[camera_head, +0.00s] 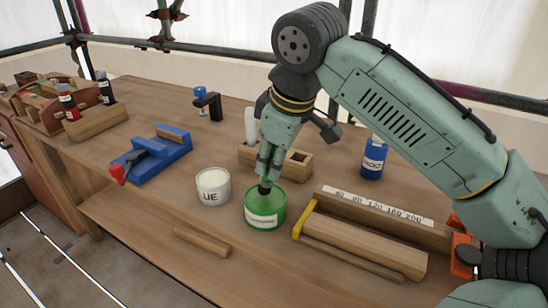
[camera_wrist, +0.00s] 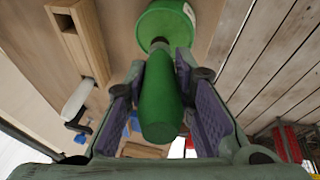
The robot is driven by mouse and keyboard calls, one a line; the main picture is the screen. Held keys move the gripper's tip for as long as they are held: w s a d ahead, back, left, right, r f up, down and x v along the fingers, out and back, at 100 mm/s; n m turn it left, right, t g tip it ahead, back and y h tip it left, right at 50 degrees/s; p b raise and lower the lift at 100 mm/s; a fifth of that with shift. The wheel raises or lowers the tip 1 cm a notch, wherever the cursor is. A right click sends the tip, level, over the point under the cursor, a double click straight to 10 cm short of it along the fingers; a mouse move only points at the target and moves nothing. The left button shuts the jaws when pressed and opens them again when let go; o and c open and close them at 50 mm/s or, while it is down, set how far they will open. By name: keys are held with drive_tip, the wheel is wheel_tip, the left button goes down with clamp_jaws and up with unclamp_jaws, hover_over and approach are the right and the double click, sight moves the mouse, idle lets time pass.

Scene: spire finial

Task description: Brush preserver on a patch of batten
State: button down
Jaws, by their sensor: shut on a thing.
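A green pot (camera_head: 264,211) with a pale label stands near the front of the bench. My gripper (camera_head: 268,168) is directly above it, pointing down. It is shut on a brush with a green handle (camera_wrist: 160,100), which sits between the two finger pads in the wrist view. The brush's dark lower part (camera_head: 264,188) reaches down to the pot's mouth; its bristles are hidden. The pot also shows in the wrist view (camera_wrist: 165,22). A long pale wooden piece (camera_head: 368,247) and a thin strip (camera_head: 350,258) lie to the right; I cannot tell which is the batten.
A white tub (camera_head: 213,187) stands just left of the pot. A wooden holder block (camera_head: 294,166) is behind it, and a grit-marked rack (camera_head: 380,206) is at right.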

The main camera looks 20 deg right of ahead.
drive_tip(key=shift+f, duration=0.65)
idle(1.6)
wheel_tip(320, 180, up, 7)
drive_tip(key=p, duration=0.6)
drive_tip(key=shift+r, duration=0.1)
idle(0.8)
